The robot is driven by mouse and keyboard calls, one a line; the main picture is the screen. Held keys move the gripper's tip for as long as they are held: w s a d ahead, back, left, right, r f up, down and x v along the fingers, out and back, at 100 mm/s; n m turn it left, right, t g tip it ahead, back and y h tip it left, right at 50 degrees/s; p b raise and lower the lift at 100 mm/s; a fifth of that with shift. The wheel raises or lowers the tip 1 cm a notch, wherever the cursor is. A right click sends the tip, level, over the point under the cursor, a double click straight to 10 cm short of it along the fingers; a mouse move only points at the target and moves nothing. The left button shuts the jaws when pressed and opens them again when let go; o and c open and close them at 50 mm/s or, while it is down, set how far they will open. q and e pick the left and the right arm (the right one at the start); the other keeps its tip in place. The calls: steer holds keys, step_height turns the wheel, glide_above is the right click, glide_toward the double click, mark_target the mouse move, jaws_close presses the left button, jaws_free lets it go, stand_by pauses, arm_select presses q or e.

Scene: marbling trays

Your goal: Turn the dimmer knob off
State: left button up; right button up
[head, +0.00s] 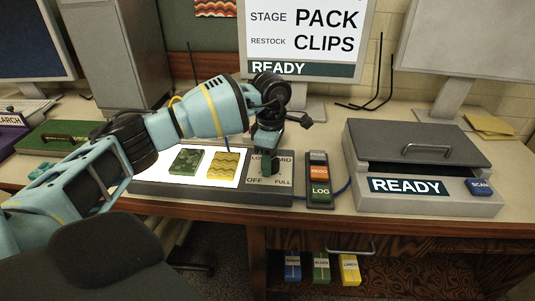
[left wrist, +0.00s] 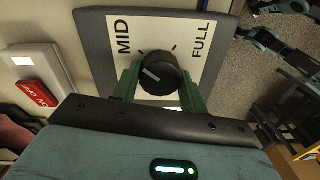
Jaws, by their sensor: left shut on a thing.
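The dimmer knob (left wrist: 158,72) is black and round with a pale pointer mark. It sits on a grey panel whose white dial plate (head: 284,177) reads LOW, MID, OFF and FULL in the head view. My left gripper (head: 266,168) reaches down onto this dial and hides the knob there. In the left wrist view its green fingers (left wrist: 158,88) stand on both sides of the knob, shut on it. MID and FULL show beyond the knob; OFF and LOW are hidden there. The light pad (head: 150,185) beside the dial glows bright white.
A green marbled piece (head: 186,161) and a yellow one (head: 224,165) lie on the light pad. Right of the dial stand a REDO/LOG button box (head: 319,157) and a grey READY scanner (head: 368,205). A screen (head: 312,30) stands behind.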

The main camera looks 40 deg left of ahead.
arm_select(q)
steer(key=n+p, duration=0.1)
steer(key=n, duration=0.1)
steer(key=n+p, duration=0.1)
steer(key=n, duration=0.2)
steer(key=shift+r+n+p, duration=0.3)
steer(key=shift+r+p, duration=0.05)
steer(key=shift+p, duration=0.05)
steer(key=n+p, duration=0.2)
steer(key=n, duration=0.4)
steer(key=shift+p, duration=0.4)
steer(key=n+p, duration=0.1)
steer(key=n, duration=0.6)
steer(key=shift+f+n+p, duration=0.2)
steer(key=shift+n+p, duration=0.1)
steer(key=shift+p, duration=0.1)
steer(key=n, duration=0.6)
steer(key=shift+d, duration=0.1)
steer(key=n, duration=0.6)
steer(key=shift+t, duration=0.3)
arm_select(e)
steer(key=w+d+r+t, duration=0.1)
steer(key=w+r+t, duration=0.1)
steer(key=w+r, duration=0.5)
step_height(320, 180, up, 3)
steer(key=shift+r, duration=0.1)
arm_select(q)
steer(key=shift+n, duration=0.3)
